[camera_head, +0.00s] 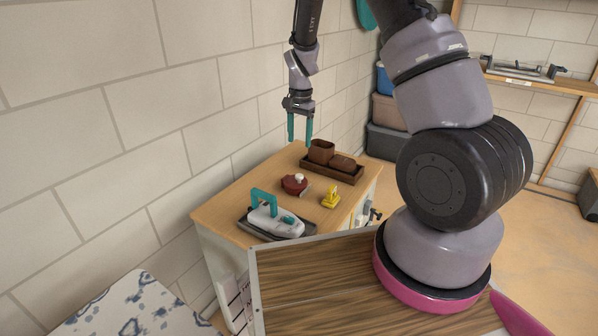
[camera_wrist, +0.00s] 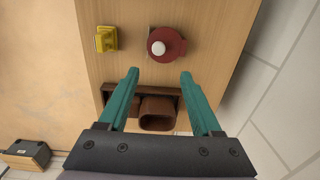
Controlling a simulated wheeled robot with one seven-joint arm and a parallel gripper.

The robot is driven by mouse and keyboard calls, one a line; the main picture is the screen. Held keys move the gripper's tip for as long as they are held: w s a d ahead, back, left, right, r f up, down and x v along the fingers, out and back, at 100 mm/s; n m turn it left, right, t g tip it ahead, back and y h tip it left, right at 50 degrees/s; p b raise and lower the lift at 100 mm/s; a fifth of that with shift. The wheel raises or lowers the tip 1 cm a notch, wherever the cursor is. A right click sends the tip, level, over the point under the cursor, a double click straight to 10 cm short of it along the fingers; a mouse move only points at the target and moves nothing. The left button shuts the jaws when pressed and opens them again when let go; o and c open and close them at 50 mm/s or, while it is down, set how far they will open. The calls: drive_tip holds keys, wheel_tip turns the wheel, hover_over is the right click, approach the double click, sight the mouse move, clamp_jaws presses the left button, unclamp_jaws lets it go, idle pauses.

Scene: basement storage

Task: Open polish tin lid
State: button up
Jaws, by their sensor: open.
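The polish tin (camera_head: 294,184) is a round dark red tin with a pale knob on its lid. It sits on top of the small wooden cabinet (camera_head: 237,195), and its lid looks closed. In the wrist view the tin (camera_wrist: 168,45) lies beyond my fingertips, a little right of centre between them. My gripper (camera_head: 300,140) hangs above the cabinet with its teal fingers pointing down, open and empty. The wrist view shows my gripper (camera_wrist: 160,77) with its fingers apart and touching nothing.
A brown tray (camera_head: 332,172) with brown containers stands behind the tin, under my fingers in the wrist view. A yellow item (camera_head: 331,196) is right of the tin. The brick wall is close on the left.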

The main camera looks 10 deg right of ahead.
sight(299, 175)
wheel_tip(299, 175, down, 13)
idle(0.5)
clamp_jaws()
drive_tip(key=shift+w, duration=0.1)
idle(1.3)
